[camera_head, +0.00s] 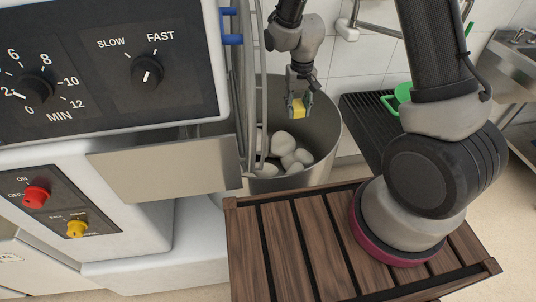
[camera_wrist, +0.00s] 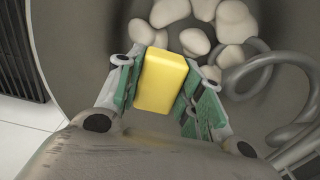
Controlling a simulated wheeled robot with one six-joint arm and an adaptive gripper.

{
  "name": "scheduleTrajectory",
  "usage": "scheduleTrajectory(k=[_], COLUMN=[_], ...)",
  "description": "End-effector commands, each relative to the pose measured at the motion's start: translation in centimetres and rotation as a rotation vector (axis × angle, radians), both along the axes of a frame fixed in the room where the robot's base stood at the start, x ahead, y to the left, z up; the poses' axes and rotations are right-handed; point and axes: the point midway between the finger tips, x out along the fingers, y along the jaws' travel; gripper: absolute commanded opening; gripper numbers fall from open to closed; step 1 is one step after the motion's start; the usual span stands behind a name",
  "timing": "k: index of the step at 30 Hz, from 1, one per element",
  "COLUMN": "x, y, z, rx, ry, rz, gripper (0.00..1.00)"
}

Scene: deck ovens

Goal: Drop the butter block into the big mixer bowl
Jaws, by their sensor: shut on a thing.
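The butter block (camera_wrist: 160,80) is a yellow block between the green-padded fingers of my gripper (camera_wrist: 158,88). In the head view the butter (camera_head: 298,107) hangs from my gripper (camera_head: 299,102), over the opening of the big mixer bowl (camera_head: 322,128). The bowl is a grey metal bowl with several pale dough lumps (camera_head: 290,152) at its bottom. In the wrist view the bowl's inside (camera_wrist: 75,40) lies below the butter, with lumps (camera_wrist: 232,20) beyond it. My gripper is shut on the butter.
A grey spiral hook (camera_wrist: 272,75) stands in the bowl at the right of the wrist view. The mixer's wire guard (camera_head: 252,70) and control panel (camera_head: 110,60) are left of my arm. A black slatted rack (camera_head: 372,125) with a green item (camera_head: 402,95) stands right of the bowl.

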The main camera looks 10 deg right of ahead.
Motion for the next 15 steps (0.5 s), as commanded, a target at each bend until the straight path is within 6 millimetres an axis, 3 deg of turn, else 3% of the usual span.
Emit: scheduleTrajectory(k=[3, 4, 7, 15], x=[0.00, 0.00, 0.00, -0.01], y=[0.00, 0.00, 0.00, 0.00], z=[0.01, 0.02, 0.02, 0.02], rx=[0.000, 0.000, 0.000, 0.000], ry=[0.000, 0.000, 0.000, 0.000], rz=[0.000, 0.000, 0.000, 0.000], gripper=[0.12, 0.42, 0.61, 0.62])
